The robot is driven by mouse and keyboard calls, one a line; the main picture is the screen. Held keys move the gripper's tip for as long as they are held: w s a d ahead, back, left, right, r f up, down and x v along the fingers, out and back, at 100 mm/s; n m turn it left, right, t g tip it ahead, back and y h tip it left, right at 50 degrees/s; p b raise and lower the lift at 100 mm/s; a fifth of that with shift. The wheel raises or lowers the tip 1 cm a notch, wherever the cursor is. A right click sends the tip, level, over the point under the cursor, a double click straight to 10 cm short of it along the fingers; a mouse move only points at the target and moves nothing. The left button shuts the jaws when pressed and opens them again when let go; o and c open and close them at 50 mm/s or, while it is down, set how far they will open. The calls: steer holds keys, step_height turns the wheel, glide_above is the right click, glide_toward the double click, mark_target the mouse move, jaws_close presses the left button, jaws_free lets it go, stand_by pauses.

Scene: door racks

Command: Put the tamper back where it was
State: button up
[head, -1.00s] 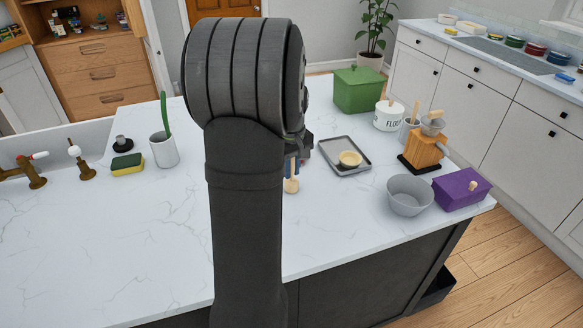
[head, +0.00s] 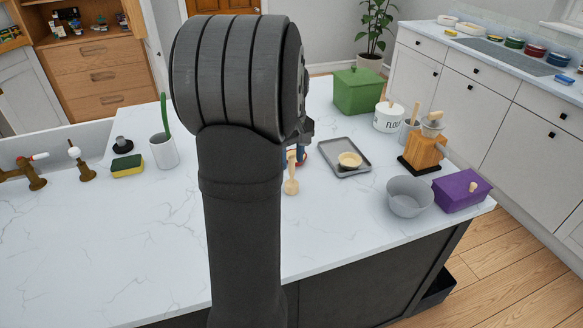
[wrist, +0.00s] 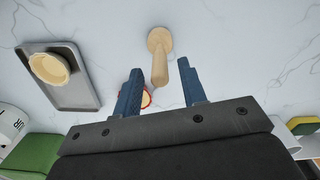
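The tamper (head: 291,182) is a pale wooden piece with a round wide end and a slim handle. It stands on the white counter just right of my arm in the head view. In the wrist view the tamper (wrist: 158,52) has its wide end on the counter and its handle end pointing toward the camera, between the finger lines. My gripper (wrist: 160,70) is open, with a visible gap between each blue finger and the handle. In the head view my gripper (head: 303,152) is mostly hidden behind my arm.
A grey tray (head: 332,148) with a small pastry-coloured cup (head: 350,160) lies right of the tamper. A small red-rimmed item (wrist: 147,97) is partly hidden by a finger. A grey bowl (head: 409,196), purple box (head: 460,190) and green box (head: 358,91) stand farther right. The front-left counter is clear.

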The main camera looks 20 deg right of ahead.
step_height(320, 180, up, 8)
steer(key=shift+f, duration=0.1)
stand_by(0.4)
step_height(320, 180, down, 12)
steer(key=shift+f, duration=0.1)
steer(key=shift+r, duration=1.95)
steer(key=shift+f, duration=0.1)
